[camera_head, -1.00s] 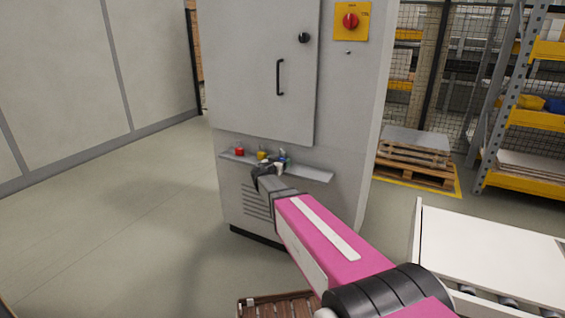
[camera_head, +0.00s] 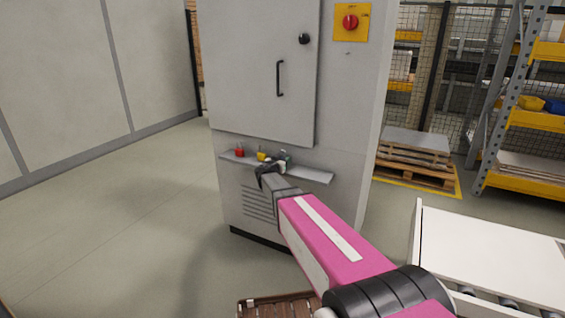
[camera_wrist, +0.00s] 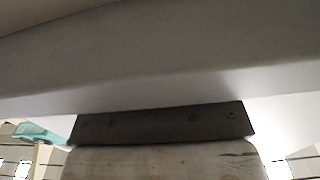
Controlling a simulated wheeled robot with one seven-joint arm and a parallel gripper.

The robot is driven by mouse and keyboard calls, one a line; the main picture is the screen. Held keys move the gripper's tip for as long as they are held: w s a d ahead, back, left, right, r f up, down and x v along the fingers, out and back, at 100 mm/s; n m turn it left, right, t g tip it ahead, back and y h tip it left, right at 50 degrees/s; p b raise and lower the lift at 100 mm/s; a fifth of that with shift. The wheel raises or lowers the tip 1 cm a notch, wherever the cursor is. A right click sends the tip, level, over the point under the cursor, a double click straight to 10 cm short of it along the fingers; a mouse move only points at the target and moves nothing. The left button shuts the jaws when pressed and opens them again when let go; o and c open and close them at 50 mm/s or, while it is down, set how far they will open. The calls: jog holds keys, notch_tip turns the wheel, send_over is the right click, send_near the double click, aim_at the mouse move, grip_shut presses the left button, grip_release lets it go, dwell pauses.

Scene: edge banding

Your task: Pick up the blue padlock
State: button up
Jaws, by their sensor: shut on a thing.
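My gripper (camera_head: 280,164) is at the narrow grey shelf (camera_head: 318,176) on the front of the cabinet. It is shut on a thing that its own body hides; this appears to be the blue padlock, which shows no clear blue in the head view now. A red padlock (camera_head: 239,152) and a yellow padlock (camera_head: 262,156) stand on the shelf to the left of my gripper. A small green thing (camera_head: 287,156) shows just beyond the gripper. In the wrist view a pale grey surface fills the upper part, and neither fingertips nor padlock can be made out.
The grey cabinet (camera_head: 257,70) rises directly behind the shelf. A white-topped conveyor table (camera_head: 490,245) is at the lower right. A pallet stack (camera_head: 415,160) and a storage rack (camera_head: 510,120) stand at the back right. The floor to the left is clear.

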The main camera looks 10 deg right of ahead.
jog(key=shift+r, duration=0.6)
notch_tip(320, 180, up, 3)
jog(key=shift+f, duration=0.15)
jog(key=s+a+r, duration=0.6)
jog(key=s+r, duration=0.1)
jog(key=s, duration=0.2)
jog(key=shift+s+a, duration=0.2)
jog(key=shift+s, duration=0.15)
